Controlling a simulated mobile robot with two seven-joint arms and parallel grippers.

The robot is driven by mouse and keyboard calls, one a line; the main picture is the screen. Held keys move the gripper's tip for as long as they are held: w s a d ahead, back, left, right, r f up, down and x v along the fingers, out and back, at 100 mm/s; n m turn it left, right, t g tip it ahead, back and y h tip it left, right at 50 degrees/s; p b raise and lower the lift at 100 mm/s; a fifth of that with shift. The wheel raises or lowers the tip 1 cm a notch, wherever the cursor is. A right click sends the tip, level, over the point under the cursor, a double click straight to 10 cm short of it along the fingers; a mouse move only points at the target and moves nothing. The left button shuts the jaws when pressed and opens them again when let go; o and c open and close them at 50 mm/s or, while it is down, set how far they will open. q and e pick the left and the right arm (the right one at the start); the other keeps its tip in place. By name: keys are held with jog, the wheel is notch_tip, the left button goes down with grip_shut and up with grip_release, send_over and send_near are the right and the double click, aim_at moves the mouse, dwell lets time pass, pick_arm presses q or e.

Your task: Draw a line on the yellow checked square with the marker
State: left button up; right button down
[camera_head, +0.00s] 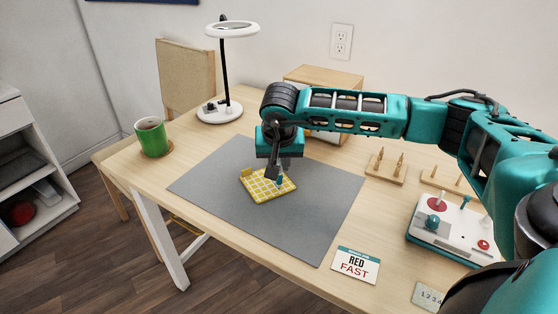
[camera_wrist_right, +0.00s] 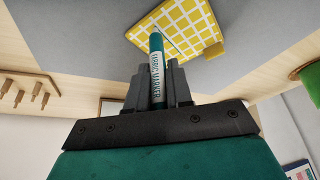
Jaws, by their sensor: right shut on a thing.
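The yellow checked square (camera_head: 262,190) lies on the grey mat (camera_head: 215,190); it also shows at the top of the right wrist view (camera_wrist_right: 195,22). My right gripper (camera_head: 279,172) is over the square's right part. In the right wrist view, my right gripper (camera_wrist_right: 157,85) is shut on a teal marker (camera_wrist_right: 157,66) lettered as a fabric marker. The marker's far end points at the square, at or close to its surface; I cannot tell contact. A thin dark line shows beside that end; I cannot tell whether it is ink or shadow. My left gripper is out of view.
A ring lamp (camera_head: 226,112) and green mug (camera_head: 150,138) stand at the left. Pegged wooden racks (camera_head: 386,172), a white box with knobs (camera_head: 450,235) and a "RED FAST" card (camera_head: 356,265) are at the right. The mat's front part is clear.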

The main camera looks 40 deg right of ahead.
jog(key=shift+w+d+f+b, duration=0.1)
jog(key=shift+w+d+b, duration=0.1)
jog(key=shift+w, duration=0.95)
jog(key=shift+w+d+b, duration=0.1)
jog(key=shift+w+b, duration=0.1)
jog(key=shift+w, duration=1)
jog(key=shift+w+d+f+b, duration=0.1)
jog(key=shift+w+b, duration=0.1)
jog(key=shift+w, duration=0.95)
dwell(3.5)
jog(key=shift+r+p, duration=0.3)
jog(key=shift+r, duration=0.05)
dwell(0.7)
